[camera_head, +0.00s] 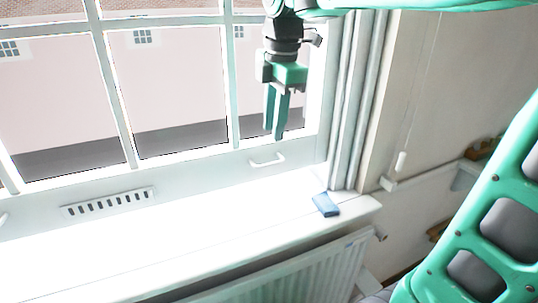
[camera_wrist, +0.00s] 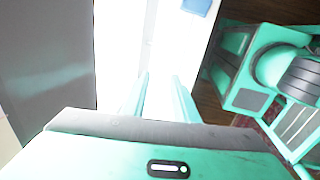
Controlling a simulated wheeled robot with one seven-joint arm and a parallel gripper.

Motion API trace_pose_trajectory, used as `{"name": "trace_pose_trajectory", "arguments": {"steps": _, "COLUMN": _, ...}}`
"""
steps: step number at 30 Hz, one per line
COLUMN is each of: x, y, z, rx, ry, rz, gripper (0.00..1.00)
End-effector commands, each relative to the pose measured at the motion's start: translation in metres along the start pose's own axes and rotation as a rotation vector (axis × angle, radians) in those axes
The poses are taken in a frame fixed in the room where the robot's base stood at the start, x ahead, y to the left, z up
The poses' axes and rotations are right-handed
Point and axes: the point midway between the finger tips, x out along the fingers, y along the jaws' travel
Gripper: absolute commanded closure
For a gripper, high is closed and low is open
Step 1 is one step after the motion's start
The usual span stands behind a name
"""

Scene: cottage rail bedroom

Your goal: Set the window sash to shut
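The white window sash (camera_head: 190,153) has several panes and a bottom rail just above the sill. A white pull handle (camera_head: 267,160) is on the right of that rail, and part of another handle (camera_head: 3,218) shows at the left edge. I cannot tell whether there is a gap under the rail. My gripper (camera_head: 275,135) points down in front of the right pane, a little above the right handle and apart from it. In the wrist view its two fingers (camera_wrist: 163,90) are spread with nothing between them.
A small blue object (camera_head: 326,204) lies on the right end of the white sill (camera_head: 220,228); it also shows in the wrist view (camera_wrist: 196,6). A slotted vent (camera_head: 108,202) is left on the rail. A radiator (camera_head: 300,272) stands below the sill. A cord with a white pull (camera_head: 401,161) hangs at right.

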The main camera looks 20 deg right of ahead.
Motion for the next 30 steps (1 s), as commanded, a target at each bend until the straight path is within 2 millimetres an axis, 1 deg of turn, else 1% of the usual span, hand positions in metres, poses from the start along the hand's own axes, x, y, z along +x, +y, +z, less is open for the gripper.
{"name": "trace_pose_trajectory", "arguments": {"steps": 1, "x": 0.009, "y": -0.001, "z": 0.000, "rx": 0.001, "ry": 0.000, "rz": -0.005, "gripper": 0.74}}
{"name": "trace_pose_trajectory", "arguments": {"steps": 9, "x": 0.057, "y": -0.001, "z": 0.000, "rx": 0.002, "ry": 0.000, "rz": -0.005, "gripper": 0.74}}
{"name": "trace_pose_trajectory", "arguments": {"steps": 15, "x": 0.081, "y": -0.001, "z": 0.001, "rx": 0.003, "ry": -0.001, "rz": -0.003, "gripper": 0.74}}
{"name": "trace_pose_trajectory", "arguments": {"steps": 20, "x": 0.090, "y": -0.001, "z": 0.001, "rx": 0.004, "ry": -0.001, "rz": -0.002, "gripper": 0.74}}
{"name": "trace_pose_trajectory", "arguments": {"steps": 28, "x": 0.091, "y": -0.001, "z": 0.001, "rx": 0.004, "ry": -0.001, "rz": -0.001, "gripper": 0.74}}
{"name": "trace_pose_trajectory", "arguments": {"steps": 29, "x": 0.091, "y": -0.001, "z": 0.001, "rx": 0.004, "ry": -0.001, "rz": -0.001, "gripper": 0.76}}
{"name": "trace_pose_trajectory", "arguments": {"steps": 30, "x": 0.091, "y": -0.001, "z": 0.001, "rx": 0.004, "ry": -0.001, "rz": -0.001, "gripper": 0.86}}
